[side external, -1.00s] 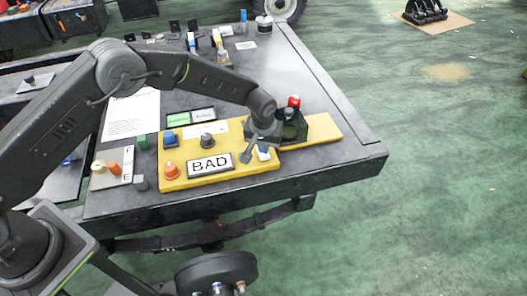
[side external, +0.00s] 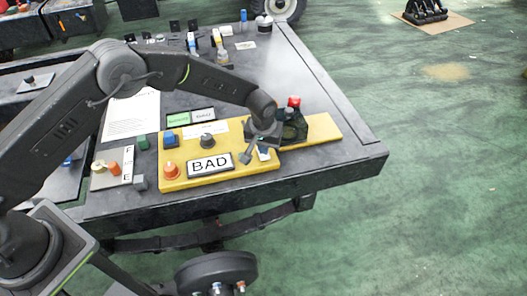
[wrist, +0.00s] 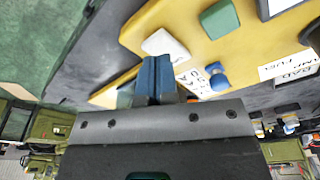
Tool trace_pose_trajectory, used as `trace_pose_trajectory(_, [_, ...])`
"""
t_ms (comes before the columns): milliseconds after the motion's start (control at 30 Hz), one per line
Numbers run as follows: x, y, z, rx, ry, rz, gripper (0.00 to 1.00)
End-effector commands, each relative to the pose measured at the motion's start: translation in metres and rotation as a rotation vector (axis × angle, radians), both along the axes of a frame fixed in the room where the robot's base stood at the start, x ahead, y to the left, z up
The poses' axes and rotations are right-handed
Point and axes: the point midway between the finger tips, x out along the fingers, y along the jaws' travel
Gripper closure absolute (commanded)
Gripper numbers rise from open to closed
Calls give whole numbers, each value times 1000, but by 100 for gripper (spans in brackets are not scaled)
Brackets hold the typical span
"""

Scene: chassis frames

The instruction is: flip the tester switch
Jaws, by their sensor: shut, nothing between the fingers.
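The yellow tester panel (side external: 220,178) lies on the grey bench, with a sign (side external: 210,165) reading BAD. It carries a black knob (side external: 207,141), a blue button (side external: 170,138) and an orange knob (side external: 171,169). My gripper (side external: 262,153) is over the panel's right end and hides part of it. In the wrist view my gripper (wrist: 154,78) is shut and empty, its blue fingers together. A white block (wrist: 165,45) on the panel's edge shows just beyond the fingertips; whether they touch, and whether it is the switch, I cannot tell.
A dark fixture with a red top (side external: 294,101) stands close to the right of my gripper on a yellow board (side external: 326,128). The bench's right side is clear.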

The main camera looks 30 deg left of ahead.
Motion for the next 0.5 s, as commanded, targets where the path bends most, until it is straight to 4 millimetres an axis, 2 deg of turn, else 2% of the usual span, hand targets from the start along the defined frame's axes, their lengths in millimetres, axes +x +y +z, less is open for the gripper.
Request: trace_pose_trajectory(500, [0, 0, -7, 0, 0, 0, 100])
